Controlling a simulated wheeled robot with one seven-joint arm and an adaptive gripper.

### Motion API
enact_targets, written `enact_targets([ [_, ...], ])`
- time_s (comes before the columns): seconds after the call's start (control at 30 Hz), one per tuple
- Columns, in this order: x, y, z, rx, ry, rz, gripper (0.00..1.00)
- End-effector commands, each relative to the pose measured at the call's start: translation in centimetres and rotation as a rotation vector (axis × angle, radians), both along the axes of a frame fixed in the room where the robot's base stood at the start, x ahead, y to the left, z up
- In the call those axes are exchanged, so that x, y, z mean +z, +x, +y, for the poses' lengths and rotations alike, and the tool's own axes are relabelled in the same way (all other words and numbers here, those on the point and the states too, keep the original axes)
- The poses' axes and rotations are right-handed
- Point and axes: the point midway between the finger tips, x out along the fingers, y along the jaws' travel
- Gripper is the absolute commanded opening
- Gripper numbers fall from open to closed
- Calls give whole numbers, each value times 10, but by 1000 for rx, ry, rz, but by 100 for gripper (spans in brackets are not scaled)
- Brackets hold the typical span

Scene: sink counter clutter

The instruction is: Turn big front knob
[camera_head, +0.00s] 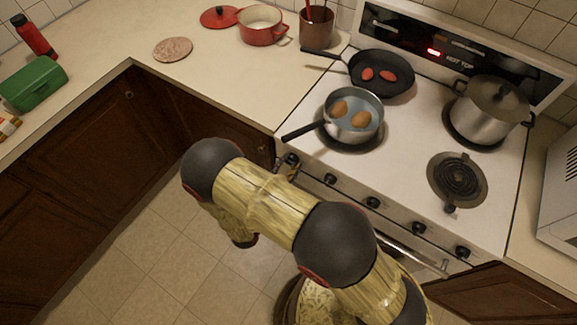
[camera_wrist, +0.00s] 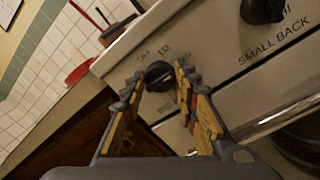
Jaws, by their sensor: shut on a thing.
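The front panel of the stove carries a row of several black knobs. The leftmost knob (camera_head: 291,159) is at the stove's left front corner, and it shows in the wrist view (camera_wrist: 159,77) between my fingertips. My gripper (camera_wrist: 162,73) is shut on this knob, one finger on each side. Its name label is hidden or unreadable, so I cannot confirm it is the big front knob. The neighbouring knob (camera_wrist: 262,10) has the words "SMALL BACK" beside it. In the head view my arm hides most of my gripper.
On the stove stand a pan with two eggs (camera_head: 362,128), a black skillet (camera_head: 396,89) and a lidded steel pot (camera_head: 488,109). A bare coil burner (camera_head: 457,177) is at front right.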

Motion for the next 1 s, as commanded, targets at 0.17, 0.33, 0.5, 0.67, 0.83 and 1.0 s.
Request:
enact_targets([
  [0.17,-1,0,0,1,28,-21,4],
  [0.33,0,0,0,0,34,-26,4],
  [0.5,0,0,0,0,34,-26,4],
  [0.67,0,0,0,0,34,-26,33],
  [0.83,0,0,0,0,34,-26,42],
  [1.0,0,0,0,0,34,-26,48],
])
